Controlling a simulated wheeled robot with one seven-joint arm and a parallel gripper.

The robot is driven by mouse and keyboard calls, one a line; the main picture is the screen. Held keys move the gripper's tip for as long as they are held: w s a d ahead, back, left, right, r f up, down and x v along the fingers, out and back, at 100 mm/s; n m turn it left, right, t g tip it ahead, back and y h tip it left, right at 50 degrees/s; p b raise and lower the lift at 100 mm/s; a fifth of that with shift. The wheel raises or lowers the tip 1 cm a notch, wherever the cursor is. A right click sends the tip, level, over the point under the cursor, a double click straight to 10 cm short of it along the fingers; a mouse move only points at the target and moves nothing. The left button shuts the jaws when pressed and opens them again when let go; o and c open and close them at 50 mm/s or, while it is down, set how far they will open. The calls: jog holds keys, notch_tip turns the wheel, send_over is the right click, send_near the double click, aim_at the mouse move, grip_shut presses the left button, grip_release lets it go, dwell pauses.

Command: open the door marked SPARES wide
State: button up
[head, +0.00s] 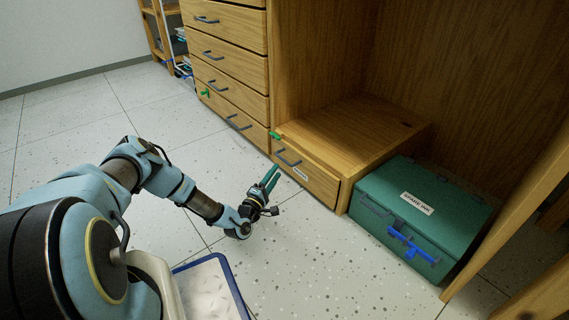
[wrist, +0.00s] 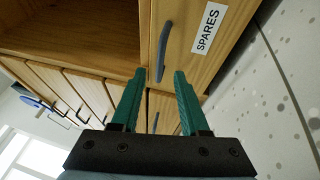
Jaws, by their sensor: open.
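The SPARES door (head: 318,183) is the low wooden front under the step-like cabinet, with a white label, and looks shut. It fills the upper right of the wrist view (wrist: 188,62), where the label (wrist: 208,27) reads SPARES. Its dark grey bar handle (head: 288,158) is at the door's left end in the head view. In the wrist view the handle (wrist: 164,48) appears just beyond and between my fingertips. My gripper (head: 275,176) is open and empty, its green fingers pointing at the door, a little short of the handle. I see no contact.
A green SPARE INK box (head: 448,213) with a blue latch stands on the floor right of the door. A drawer stack (head: 228,75) rises to the left. A small green piece (head: 275,135) sits at the cabinet's top left corner. A blue-rimmed tray (head: 236,284) is near my base. Floor before the door is clear.

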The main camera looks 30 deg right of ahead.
aim_at(284, 160)
jog(key=b+x, duration=0.2)
jog(key=x, duration=0.5)
jog(key=shift+w+d, duration=0.15)
jog(key=shift+d, duration=0.1)
grip_shut()
dwell(1.1)
